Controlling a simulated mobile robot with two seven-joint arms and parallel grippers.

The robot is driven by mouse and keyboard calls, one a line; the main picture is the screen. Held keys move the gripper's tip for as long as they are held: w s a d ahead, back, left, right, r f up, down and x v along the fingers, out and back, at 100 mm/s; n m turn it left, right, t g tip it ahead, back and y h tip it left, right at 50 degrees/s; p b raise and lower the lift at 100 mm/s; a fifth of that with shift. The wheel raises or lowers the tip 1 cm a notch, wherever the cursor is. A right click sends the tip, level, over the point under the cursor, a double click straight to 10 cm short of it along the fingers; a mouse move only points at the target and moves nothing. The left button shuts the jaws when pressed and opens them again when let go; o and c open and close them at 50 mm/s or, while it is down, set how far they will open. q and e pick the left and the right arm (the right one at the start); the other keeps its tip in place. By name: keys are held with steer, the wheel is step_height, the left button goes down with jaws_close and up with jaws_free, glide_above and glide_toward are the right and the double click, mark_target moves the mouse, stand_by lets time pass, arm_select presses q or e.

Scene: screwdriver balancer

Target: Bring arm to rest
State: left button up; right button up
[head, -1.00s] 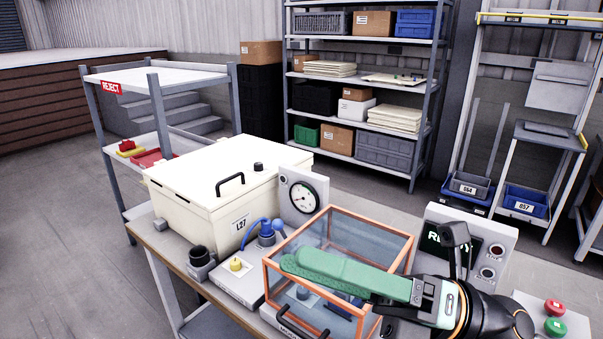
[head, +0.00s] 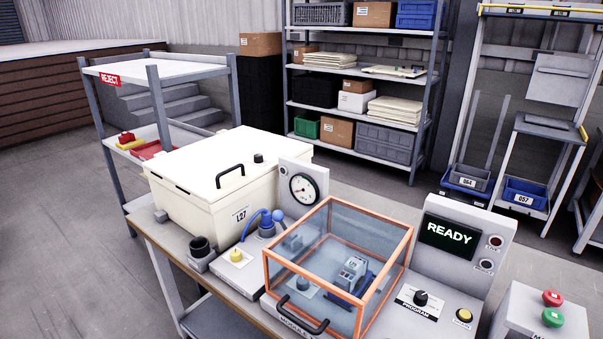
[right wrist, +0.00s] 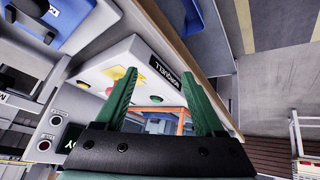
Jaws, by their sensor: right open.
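My right gripper (right wrist: 157,105) shows in the right wrist view with its two green fingers spread apart and nothing between them. Beyond the fingers is a pale control box (right wrist: 140,65) with coloured buttons, and I cannot tell the exact gap to it. Neither gripper is in the head view. There the bench holds a clear orange-framed enclosure (head: 406,250) with a grey and blue device inside. The panel (head: 448,236) beside it reads READY.
A cream lidded box (head: 195,178), a pressure gauge (head: 303,188) and a box with red and green buttons (head: 540,322) stand on the bench. A reject shelf (head: 140,72) is at the left, and storage shelves (head: 365,95) stand behind. Open floor lies at the left.

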steer(key=s+f+m+g, duration=0.1)
steer(key=s+f+g, duration=0.3)
steer(key=s, duration=0.4)
steer(key=w+a+f+t+y, duration=0.1)
steer(key=w+a+f+t, duration=0.1)
steer(key=f, duration=0.3)
steer(key=w+a+f+t+y, duration=0.1)
steer(key=w+a+f+t, duration=0.1)
steer(key=f, duration=0.4)
steer(key=shift+w+a+f+t+y, duration=0.15)
steer(key=shift+w+a+t+y, duration=0.25)
steer(key=shift+t, duration=0.7)
